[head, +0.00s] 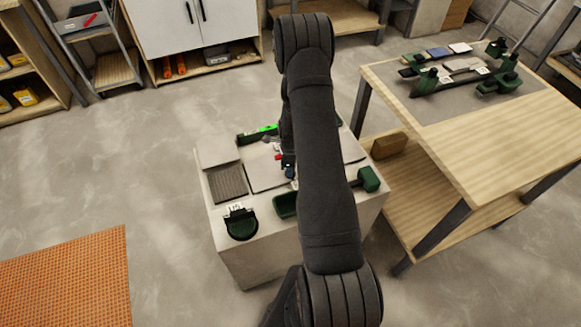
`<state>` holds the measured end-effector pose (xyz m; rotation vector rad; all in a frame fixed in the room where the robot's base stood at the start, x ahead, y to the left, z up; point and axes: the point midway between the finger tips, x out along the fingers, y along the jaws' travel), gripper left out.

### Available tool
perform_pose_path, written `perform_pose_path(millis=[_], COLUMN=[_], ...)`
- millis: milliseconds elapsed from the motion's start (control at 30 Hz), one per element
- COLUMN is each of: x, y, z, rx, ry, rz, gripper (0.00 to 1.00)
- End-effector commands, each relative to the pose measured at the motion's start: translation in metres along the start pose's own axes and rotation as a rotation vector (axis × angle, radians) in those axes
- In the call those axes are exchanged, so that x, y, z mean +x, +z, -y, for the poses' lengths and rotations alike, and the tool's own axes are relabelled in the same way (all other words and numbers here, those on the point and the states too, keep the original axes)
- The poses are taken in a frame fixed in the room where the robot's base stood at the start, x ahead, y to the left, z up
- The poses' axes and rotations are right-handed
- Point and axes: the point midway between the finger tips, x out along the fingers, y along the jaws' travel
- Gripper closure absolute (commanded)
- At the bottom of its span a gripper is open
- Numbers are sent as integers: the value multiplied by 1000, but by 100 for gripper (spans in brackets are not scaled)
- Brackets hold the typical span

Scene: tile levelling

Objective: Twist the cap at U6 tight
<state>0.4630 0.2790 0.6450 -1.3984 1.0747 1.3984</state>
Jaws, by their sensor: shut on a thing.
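My gripper (289,173) is low over the grey work block (245,262), just left of my forearm, which covers much of the view. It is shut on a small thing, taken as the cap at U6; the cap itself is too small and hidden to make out. A small red piece (278,157) shows close to the left of the gripper. Pale tile slabs (262,178) lie under and around it. No U6 label can be read.
On the block are a dark ribbed pad (228,182), a round dark green holder (241,224), a green tray (285,205), a green-handled tool (368,179) and a bright-green-marked tool (262,132). A wooden table (500,130) with green fixtures stands right.

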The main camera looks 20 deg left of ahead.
Motion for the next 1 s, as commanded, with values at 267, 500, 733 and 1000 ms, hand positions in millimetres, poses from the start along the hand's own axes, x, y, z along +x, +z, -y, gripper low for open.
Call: perform_pose_path(millis=[267,500,733,1000], x=[0,0,-15,-65], y=[0,0,0,0], z=[1,0,1,1], rx=[0,-1,-1,-1], ry=[-1,0,-2,-4], rz=[0,0,1,1], gripper=[50,50,50,50])
